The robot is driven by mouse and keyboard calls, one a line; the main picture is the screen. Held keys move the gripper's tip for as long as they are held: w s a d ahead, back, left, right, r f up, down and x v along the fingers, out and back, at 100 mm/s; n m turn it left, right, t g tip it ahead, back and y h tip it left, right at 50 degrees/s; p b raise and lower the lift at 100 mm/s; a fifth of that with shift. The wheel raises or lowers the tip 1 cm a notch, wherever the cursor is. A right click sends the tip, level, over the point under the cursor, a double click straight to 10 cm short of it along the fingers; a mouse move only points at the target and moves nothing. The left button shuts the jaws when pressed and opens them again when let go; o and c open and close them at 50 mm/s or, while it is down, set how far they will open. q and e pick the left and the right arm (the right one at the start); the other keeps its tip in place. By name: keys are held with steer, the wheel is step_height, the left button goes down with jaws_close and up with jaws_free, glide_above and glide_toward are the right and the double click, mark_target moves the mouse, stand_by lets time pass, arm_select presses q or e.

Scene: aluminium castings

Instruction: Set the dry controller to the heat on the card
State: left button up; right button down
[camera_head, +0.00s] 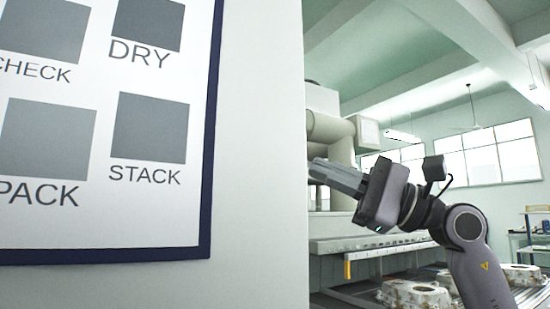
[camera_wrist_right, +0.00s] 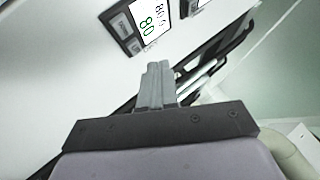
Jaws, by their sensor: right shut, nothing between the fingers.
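In the right wrist view a controller (camera_wrist_right: 147,20) with a lit white display is mounted on a pale panel. Its turned digits seem to read 80.5 in black and 80 in green, and dark buttons (camera_wrist_right: 119,27) sit along its left side. Part of a second display (camera_wrist_right: 189,6) shows at the top edge; which one is the dry controller I cannot tell. My right gripper (camera_wrist_right: 158,69) is shut and empty, its fingertips below the controller and apart from it in the picture. It also shows in the head view (camera_head: 313,169), beside the wall's edge. No heat card is readable.
A framed board (camera_head: 150,215) on the near wall at left has grey squares labelled CHECK, DRY, PACK and STACK. Behind my right arm stand a large machine (camera_head: 322,100) and a conveyor (camera_head: 375,244) with castings (camera_head: 415,296). A shelf (camera_head: 537,235) stands far right.

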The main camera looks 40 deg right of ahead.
steer(key=shift+w+a+p, duration=0.2)
steer(key=shift+a+p, duration=0.35)
steer(key=shift+a, duration=1.7)
steer(key=shift+a, duration=0.15)
steer(key=shift+a, duration=0.25)
steer(key=shift+w+a+p, duration=0.1)
steer(key=shift+a+p, duration=0.25)
steer(key=shift+a, duration=0.05)
stand_by(0.8)
steer(key=shift+d, duration=0.1)
steer(key=shift+d+b, duration=0.45)
steer(key=shift+d, duration=0.25)
steer(key=shift+d, duration=0.1)
